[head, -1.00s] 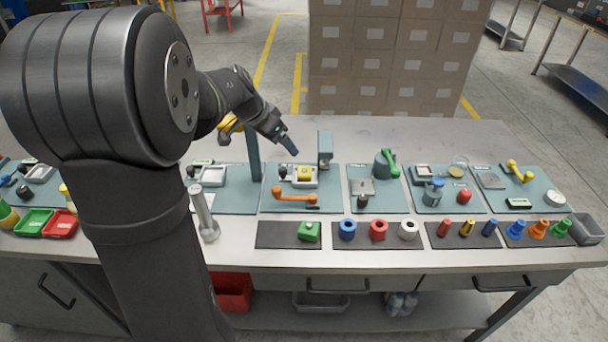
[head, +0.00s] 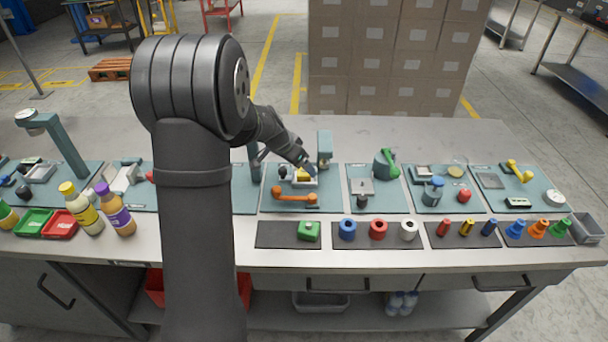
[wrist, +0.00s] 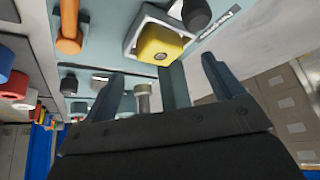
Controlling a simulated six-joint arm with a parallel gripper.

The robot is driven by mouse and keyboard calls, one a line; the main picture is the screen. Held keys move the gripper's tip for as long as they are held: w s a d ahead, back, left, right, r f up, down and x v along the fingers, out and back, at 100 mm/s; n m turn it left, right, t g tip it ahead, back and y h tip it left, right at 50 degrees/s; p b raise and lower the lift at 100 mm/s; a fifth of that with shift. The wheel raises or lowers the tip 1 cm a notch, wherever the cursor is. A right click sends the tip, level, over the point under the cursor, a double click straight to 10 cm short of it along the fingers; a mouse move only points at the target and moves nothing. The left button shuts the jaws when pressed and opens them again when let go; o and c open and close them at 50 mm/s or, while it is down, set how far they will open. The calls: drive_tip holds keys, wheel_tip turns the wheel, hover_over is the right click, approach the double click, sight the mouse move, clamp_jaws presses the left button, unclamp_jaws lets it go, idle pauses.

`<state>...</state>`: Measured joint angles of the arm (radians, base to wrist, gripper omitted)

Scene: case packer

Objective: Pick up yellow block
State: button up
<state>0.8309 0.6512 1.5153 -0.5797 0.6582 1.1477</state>
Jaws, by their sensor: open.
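The yellow block (head: 302,174) sits in a white square holder (head: 311,183) on a teal mat, partly covered by my gripper in the head view. In the wrist view the yellow block (wrist: 160,45) shows its round-marked face, in the white holder (wrist: 137,27). My gripper (head: 311,171) is close to the block in the head view. In the wrist view my gripper (wrist: 165,76) has its two fingers spread apart with nothing held, and the block lies beyond the fingertips, apart from them.
A teal press-like post (head: 325,148) stands right behind the holder. An orange-handled part (head: 294,196) lies in front of it, and a black knob (wrist: 196,14) is beside the holder.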

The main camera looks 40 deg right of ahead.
sight(302, 172)
drive_tip(key=x, duration=0.3)
drive_tip(key=shift+d, duration=0.15)
drive_tip(key=c, duration=1.2)
drive_tip(key=shift+r, duration=0.1)
drive_tip(key=shift+r, duration=0.65)
drive_tip(key=shift+a+f+h, duration=0.1)
drive_tip(key=shift+a+h, duration=0.3)
drive_tip(key=shift+h, duration=0.4)
drive_tip(key=shift+a+h, duration=0.4)
drive_tip(key=shift+h, duration=0.4)
